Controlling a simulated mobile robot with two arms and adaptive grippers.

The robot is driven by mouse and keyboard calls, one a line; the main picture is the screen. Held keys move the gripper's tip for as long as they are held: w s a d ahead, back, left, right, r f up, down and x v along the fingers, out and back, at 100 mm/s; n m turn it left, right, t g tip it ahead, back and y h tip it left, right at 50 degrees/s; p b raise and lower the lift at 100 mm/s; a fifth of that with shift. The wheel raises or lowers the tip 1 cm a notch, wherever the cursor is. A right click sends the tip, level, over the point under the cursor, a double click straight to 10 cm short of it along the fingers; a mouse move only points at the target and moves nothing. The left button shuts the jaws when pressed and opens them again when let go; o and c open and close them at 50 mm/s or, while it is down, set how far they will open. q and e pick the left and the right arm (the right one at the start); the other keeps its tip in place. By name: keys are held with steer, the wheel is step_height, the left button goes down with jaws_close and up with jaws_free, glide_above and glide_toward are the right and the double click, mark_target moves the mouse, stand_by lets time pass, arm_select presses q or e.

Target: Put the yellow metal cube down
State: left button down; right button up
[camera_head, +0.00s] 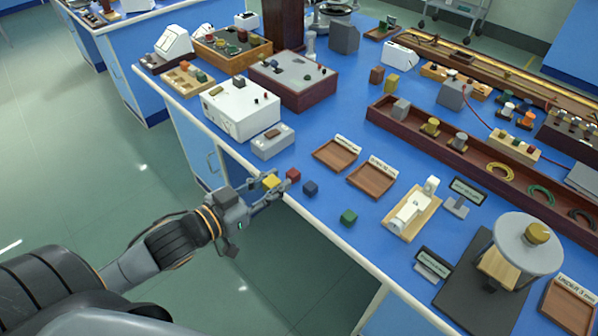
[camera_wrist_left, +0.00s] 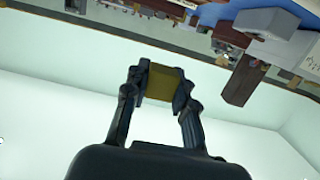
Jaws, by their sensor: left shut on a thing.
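The yellow metal cube (camera_head: 271,182) is between the fingertips of my left gripper (camera_head: 277,184), by the near edge of the blue bench (camera_head: 300,218). My left gripper is shut on it. In the left wrist view the yellow cube (camera_wrist_left: 165,83) sits between the two dark fingers of the left gripper (camera_wrist_left: 163,87). From the head view I cannot tell exactly how high the cube is above the bench top. My right gripper is not in view.
A red cube (camera_head: 293,174), a blue cube (camera_head: 310,188) and a green cube (camera_head: 348,217) lie near the bench edge. Two wooden trays (camera_head: 335,155) (camera_head: 371,180) lie behind them. A grey box (camera_head: 272,142) stands left of these. Bare blue surface shows between the cubes and trays.

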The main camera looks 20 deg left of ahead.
arm_select(q)
steer(key=shift+s+a+r, duration=0.2)
steer(key=shift+s+d+f, duration=0.2)
steer(key=shift+s, duration=0.05)
steer(key=s+d+n+t+y, duration=0.1)
steer(key=s+d+n+y, duration=0.3)
steer(key=d+y, duration=0.1)
steer(key=shift+s+y, duration=0.2)
steer(key=shift+y, duration=0.1)
steer(key=shift+w+f, duration=0.1)
steer(key=shift+f, duration=0.05)
